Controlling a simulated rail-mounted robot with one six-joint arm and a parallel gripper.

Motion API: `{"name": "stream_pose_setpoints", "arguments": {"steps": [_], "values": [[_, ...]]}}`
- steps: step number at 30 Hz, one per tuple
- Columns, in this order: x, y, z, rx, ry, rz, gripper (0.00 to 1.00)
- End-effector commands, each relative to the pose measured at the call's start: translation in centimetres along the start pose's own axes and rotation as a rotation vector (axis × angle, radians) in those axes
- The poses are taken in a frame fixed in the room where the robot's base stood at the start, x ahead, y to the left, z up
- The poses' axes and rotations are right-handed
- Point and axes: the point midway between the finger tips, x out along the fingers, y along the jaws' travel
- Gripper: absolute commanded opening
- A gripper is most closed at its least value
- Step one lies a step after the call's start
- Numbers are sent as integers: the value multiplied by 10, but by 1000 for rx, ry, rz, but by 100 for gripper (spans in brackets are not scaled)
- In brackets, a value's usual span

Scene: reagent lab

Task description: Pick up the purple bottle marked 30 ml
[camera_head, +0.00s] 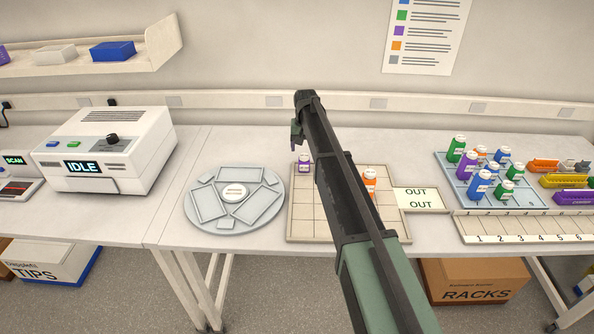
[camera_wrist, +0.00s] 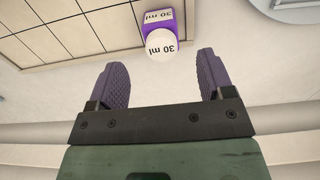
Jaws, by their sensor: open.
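The purple bottle marked 30 ml (camera_head: 303,165) stands upright on the back left corner of the beige gridded tray (camera_head: 300,228). In the wrist view the bottle (camera_wrist: 160,18) shows its white cap with "30 ml" on it, lying just past the fingertips and roughly centred between them. My gripper (camera_head: 296,138) is open and empty. In the wrist view the gripper's two purple ridged fingers (camera_wrist: 163,68) stand apart, with the bottle not between them. In the head view my arm hides part of the tray.
An orange bottle (camera_head: 370,180) stands on the same tray, beside my arm. A round grey plate (camera_head: 234,224) lies left of the tray. An OUT card (camera_head: 419,199) and a blue rack (camera_head: 445,180) with several coloured bottles are to the right. The wall is close behind.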

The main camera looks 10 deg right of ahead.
Motion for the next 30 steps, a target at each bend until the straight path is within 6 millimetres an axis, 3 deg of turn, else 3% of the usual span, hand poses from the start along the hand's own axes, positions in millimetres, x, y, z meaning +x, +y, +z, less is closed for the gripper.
{"name": "stream_pose_setpoints", "arguments": {"steps": [1,2,9,17,24,30], "values": [[24,0,0,0,0,0,74],[29,0,0,0,0,0,74],[36,0,0,-1,0,0,74],[85,2,-3,0,0,0,74],[82,1,-3,0,0,0,74],[82,1,-3,0,0,0,45]]}}
